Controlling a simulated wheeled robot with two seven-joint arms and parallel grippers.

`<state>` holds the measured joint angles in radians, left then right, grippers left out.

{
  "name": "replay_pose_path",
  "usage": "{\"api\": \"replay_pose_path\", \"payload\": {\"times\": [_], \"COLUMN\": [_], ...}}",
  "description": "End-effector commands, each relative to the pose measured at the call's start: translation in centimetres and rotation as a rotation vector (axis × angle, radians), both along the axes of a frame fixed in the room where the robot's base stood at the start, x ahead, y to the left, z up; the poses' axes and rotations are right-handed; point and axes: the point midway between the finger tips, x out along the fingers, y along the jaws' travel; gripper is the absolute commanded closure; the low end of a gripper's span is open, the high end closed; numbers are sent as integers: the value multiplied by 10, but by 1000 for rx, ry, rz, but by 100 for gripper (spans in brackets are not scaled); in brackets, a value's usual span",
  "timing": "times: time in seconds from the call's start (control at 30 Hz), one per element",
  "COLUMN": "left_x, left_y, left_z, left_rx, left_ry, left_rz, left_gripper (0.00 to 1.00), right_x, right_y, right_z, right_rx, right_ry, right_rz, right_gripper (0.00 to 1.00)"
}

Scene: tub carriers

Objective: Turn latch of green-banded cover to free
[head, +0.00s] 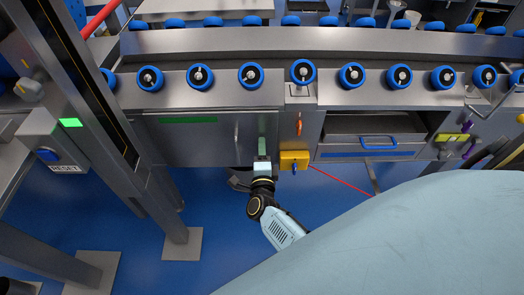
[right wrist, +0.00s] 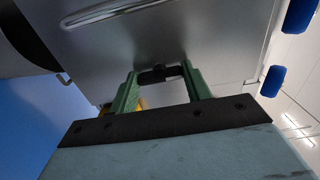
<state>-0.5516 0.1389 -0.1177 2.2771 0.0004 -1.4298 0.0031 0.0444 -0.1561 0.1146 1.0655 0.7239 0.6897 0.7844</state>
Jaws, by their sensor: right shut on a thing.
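The green-banded cover (head: 190,145) is a grey metal panel at the left centre of the head view. Its green band runs along the top, and an upright bar handle is near its right side. My right gripper (head: 262,143) is at the cover's right edge, right of the handle. In the right wrist view, the green fingers of my right gripper (right wrist: 160,80) are shut on the small black latch (right wrist: 158,74), which lies between their tips against the metal face. In the head view the gripper hides the latch. My left gripper is not in view.
A yellow box (head: 294,160) with a blue knob is close right of my gripper, under an orange handle (head: 298,125). An open bay with a blue-handled drawer (head: 378,142) is further right. A post (head: 110,110) and a RESET box (head: 55,145) stand left. Blue floor is clear below.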

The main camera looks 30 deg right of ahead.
Motion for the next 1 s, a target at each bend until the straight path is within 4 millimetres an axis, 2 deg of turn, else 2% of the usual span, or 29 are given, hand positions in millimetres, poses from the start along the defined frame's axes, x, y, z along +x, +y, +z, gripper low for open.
{"api": "replay_pose_path", "payload": {"times": [0.37,0.4,0.53,0.83,0.93,1.0], "left_x": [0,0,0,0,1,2], "left_y": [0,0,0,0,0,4], "left_z": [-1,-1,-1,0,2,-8], "left_rx": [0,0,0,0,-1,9], "left_ry": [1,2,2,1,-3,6], "left_rz": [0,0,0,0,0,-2], "left_gripper": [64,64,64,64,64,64], "right_x": [0,0,0,-1,-7,-15], "right_y": [0,0,0,1,4,9], "right_z": [0,0,0,0,0,0], "right_rx": [-7,-7,-6,-4,-4,-2], "right_ry": [3,3,2,3,3,5], "right_rz": [0,0,0,0,0,1], "right_gripper": [74,48,31,30,30,30]}}
